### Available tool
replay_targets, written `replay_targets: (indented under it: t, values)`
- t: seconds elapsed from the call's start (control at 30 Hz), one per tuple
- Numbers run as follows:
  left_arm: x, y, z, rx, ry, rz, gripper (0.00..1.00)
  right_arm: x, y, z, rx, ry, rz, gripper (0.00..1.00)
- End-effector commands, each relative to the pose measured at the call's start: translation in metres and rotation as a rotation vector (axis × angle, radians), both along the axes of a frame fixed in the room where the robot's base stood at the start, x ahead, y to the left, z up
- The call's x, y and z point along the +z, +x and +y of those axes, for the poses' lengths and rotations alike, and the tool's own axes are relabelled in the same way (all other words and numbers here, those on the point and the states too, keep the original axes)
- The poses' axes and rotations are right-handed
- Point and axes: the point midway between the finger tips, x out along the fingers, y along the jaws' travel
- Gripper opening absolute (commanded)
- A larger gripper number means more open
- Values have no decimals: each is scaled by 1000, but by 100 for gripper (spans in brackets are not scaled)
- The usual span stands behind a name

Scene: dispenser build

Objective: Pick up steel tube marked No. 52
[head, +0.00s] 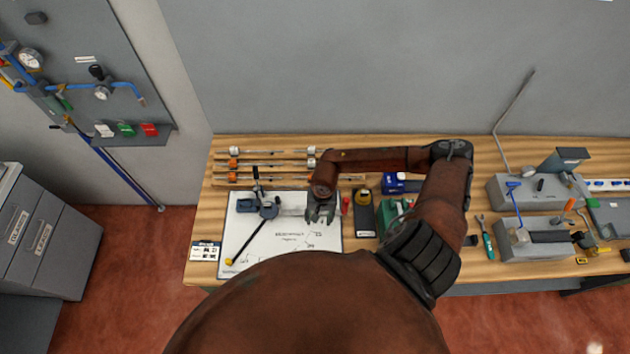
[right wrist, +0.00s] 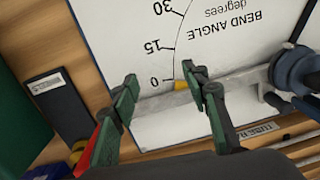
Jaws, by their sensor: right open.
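A grey steel tube (right wrist: 235,84) lies across the white bend-angle board (head: 285,253), running from the blue-grey bender (right wrist: 298,70). The bender also shows in the head view (head: 268,209). I cannot read a number on this tube. Several more tubes (head: 272,153) lie in rows at the back left of the bench; their numbers are too small to read. My right gripper (head: 320,216) is over the board, right of the bender. In the right wrist view its fingers (right wrist: 167,86) are apart, with the tube's end part passing behind them. My left gripper is out of view.
A black lever with a yellow end (head: 245,242) crosses the board. Grey fixtures (head: 535,241) fill the bench's right side.

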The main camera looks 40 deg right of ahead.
Motion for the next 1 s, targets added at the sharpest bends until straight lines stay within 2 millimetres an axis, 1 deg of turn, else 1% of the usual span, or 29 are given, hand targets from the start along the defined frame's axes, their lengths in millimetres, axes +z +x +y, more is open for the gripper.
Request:
replay_targets:
  t: [0.03, 0.1, 0.2, 0.3, 0.4, 0.47, 0.67, 0.77, 0.87, 1.0]
  values:
    - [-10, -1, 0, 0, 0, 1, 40, 10, 38, -19, 12, -55, -54, 42]
    - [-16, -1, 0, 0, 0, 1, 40, 30, 76, -42, 24, -120, -109, 42]
    - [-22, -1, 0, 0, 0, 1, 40, 56, 115, -66, 31, -192, -165, 42]
    - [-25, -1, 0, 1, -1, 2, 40, 74, 137, -81, 31, -234, -197, 42]
    - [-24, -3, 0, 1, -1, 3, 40, 80, 147, -88, 30, -253, -210, 42]
    - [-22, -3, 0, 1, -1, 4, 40, 77, 150, -89, 30, -255, -213, 42]
    - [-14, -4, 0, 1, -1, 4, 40, 58, 153, -93, 29, -254, -212, 42]
    - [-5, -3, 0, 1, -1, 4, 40, 48, 155, -94, 28, -254, -210, 42]
    - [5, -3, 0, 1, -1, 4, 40, 34, 159, -96, 27, -253, -209, 42]
    - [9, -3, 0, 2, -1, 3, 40, 16, 163, -99, 28, -254, -211, 42]
